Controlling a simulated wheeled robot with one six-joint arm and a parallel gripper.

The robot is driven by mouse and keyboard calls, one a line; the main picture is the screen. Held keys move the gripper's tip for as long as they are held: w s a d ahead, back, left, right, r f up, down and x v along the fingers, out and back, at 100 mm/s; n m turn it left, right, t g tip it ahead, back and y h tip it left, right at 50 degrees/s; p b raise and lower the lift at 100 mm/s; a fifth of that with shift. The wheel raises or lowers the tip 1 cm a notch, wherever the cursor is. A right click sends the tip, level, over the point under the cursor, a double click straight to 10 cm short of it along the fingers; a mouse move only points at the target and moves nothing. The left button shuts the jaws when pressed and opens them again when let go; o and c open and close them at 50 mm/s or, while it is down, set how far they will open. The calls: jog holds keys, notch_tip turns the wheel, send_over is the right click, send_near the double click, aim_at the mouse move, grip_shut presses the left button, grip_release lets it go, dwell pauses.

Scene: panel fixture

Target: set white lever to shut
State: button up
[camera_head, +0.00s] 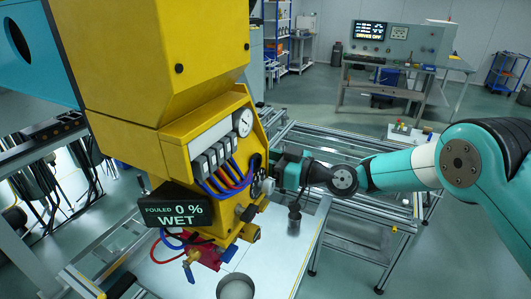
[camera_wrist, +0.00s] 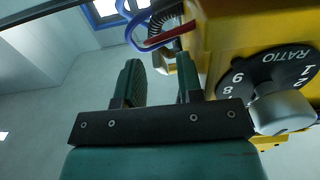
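The yellow panel fixture (camera_head: 165,70) fills the left middle of the head view. I cannot make out a white lever for certain in either view. My gripper (camera_head: 276,168) is at the right side of the fixture's lower part, and its fingertips are hard to see there. In the wrist view my gripper (camera_wrist: 160,78) is open, with a gap between its two dark green fingers. A small pale part (camera_wrist: 166,64) shows near the fingertips; I cannot tell whether it is the lever. Nothing is visibly held.
A RATIO dial with a grey knob (camera_wrist: 284,108) is close to the right finger. A grey cup (camera_head: 235,287) stands below.

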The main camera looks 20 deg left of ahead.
jog(key=shift+a, duration=0.3)
grip_shut()
jog(key=shift+f, duration=0.1)
